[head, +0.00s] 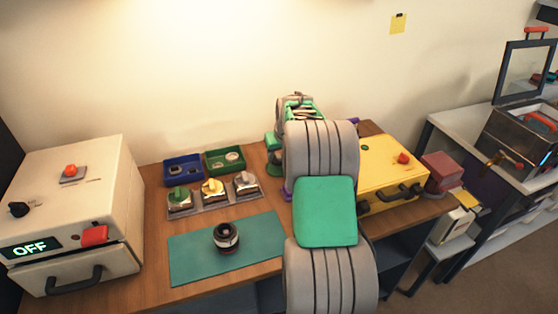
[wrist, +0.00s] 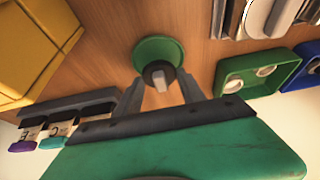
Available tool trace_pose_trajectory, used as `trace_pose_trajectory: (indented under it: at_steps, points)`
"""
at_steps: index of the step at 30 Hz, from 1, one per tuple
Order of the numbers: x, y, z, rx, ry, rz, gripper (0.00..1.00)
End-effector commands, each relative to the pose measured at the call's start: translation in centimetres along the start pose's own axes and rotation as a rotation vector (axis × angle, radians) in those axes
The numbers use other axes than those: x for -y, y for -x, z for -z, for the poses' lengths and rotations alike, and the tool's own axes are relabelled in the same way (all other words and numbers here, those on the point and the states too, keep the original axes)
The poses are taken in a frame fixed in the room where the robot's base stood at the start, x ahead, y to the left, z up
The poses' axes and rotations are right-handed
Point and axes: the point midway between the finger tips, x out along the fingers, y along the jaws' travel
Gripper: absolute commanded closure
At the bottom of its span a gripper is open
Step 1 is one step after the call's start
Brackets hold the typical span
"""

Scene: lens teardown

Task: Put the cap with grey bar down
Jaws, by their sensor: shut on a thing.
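The cap with grey bar (wrist: 172,49) is a green round disc with a grey bar across it, seen in the wrist view. My gripper (wrist: 160,78) is shut on the bar, with a finger on either side. The cap is over bare brown wood of the table (wrist: 95,70); I cannot tell whether it touches the wood.
A green bin (wrist: 262,74) and a blue bin (head: 183,169) stand near the wall. A tray with three knobbed blocks (head: 213,191) lies before them. A dark lens part (head: 226,237) stands on the teal mat (head: 190,262). A yellow box (head: 385,160) is right of my arm.

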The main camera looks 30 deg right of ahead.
Motion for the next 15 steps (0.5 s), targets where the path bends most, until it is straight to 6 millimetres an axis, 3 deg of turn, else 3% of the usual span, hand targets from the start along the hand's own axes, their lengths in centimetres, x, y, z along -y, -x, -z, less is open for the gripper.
trace_pose_trajectory:
  at_steps: [4,14,15]
  points:
    - [0.1,-2.3,-1.2,0.005,0.0,0.001,0.9]
    - [0.1,-2.8,-1.4,0.003,0.0,0.001,0.9]
    - [0.1,-2.8,-1.4,0.003,0.0,0.001,0.52]
